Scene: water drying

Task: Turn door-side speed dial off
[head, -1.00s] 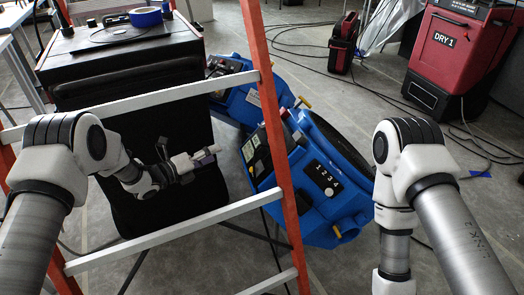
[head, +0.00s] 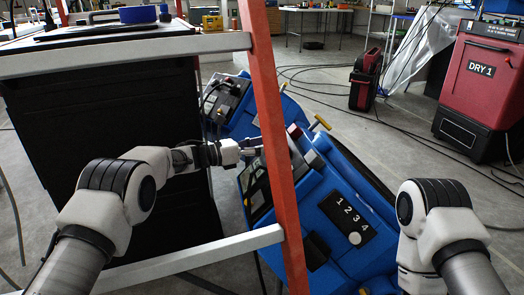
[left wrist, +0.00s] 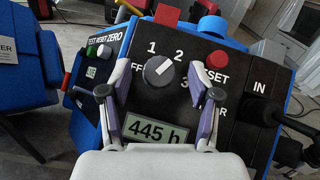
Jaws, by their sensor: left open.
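A dark round speed dial with a white pointer (left wrist: 158,72) sits on the black panel of a blue blower, amid the marks 1, 2, 3 and a partly hidden OFF. The pointer slants to the upper right, towards 2. The blue blower (head: 335,185) stands behind the ladder in the head view; its dial cannot be made out there. My left gripper (head: 245,148) reaches past the ladder rail to the panel. In the left wrist view it (left wrist: 159,95) is open, its fingers apart on either side below the dial, not closed on it. My right gripper is out of view.
An orange ladder rail (head: 268,130) and pale rungs cross the view close to my left arm. A second blue unit (head: 232,105) stands behind. A black case (head: 100,130) is at left. A red dryer (head: 482,75) stands far right. A red button (left wrist: 217,53) and hour display (left wrist: 158,131) flank the dial.

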